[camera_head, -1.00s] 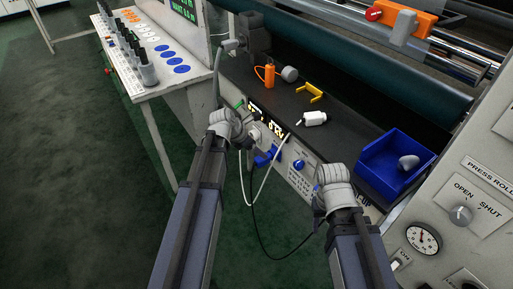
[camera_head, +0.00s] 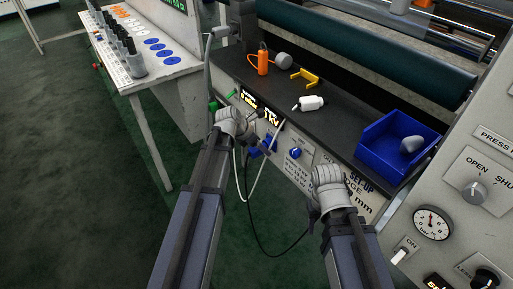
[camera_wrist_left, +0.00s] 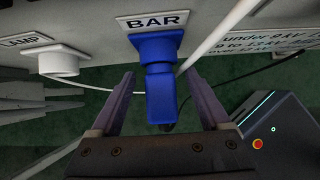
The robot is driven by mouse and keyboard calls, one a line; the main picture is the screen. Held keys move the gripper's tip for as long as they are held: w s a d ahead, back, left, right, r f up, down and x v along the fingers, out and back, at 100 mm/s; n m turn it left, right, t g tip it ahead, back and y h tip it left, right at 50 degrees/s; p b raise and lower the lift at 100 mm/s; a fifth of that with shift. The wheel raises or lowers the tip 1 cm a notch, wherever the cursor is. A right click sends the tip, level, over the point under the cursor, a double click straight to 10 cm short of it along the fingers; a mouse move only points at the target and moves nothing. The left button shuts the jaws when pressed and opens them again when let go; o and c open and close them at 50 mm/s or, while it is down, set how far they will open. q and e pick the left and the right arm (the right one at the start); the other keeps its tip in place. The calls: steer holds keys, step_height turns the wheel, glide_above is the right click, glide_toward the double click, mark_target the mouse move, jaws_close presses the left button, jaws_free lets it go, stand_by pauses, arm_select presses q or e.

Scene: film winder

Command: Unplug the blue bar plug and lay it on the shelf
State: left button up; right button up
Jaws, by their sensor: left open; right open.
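The blue bar plug (camera_wrist_left: 157,75) sits in the panel under the BAR label (camera_wrist_left: 158,22) in the left wrist view. My left gripper (camera_wrist_left: 162,95) is open, with one finger on each side of the plug and visible gaps between. In the head view the plug (camera_head: 269,144) is partly hidden by my left gripper (camera_head: 258,130) at the panel front. The black shelf (camera_head: 350,125) runs above the panel. My right gripper (camera_head: 326,185) is low in front of the panel, away from the plug; its fingertips are hard to make out.
On the shelf stand an orange cylinder (camera_head: 263,62), a yellow bracket (camera_head: 305,77), a white plug-like piece (camera_head: 310,103) and a blue bin (camera_head: 375,160). A white LAMP plug (camera_wrist_left: 62,63) is left of the blue plug. Cables hang below the panel. Bare shelf shows before the bin.

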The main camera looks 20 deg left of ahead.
arm_select(q)
steer(key=shift+c, duration=0.2)
jaws_close()
stand_by(1.1)
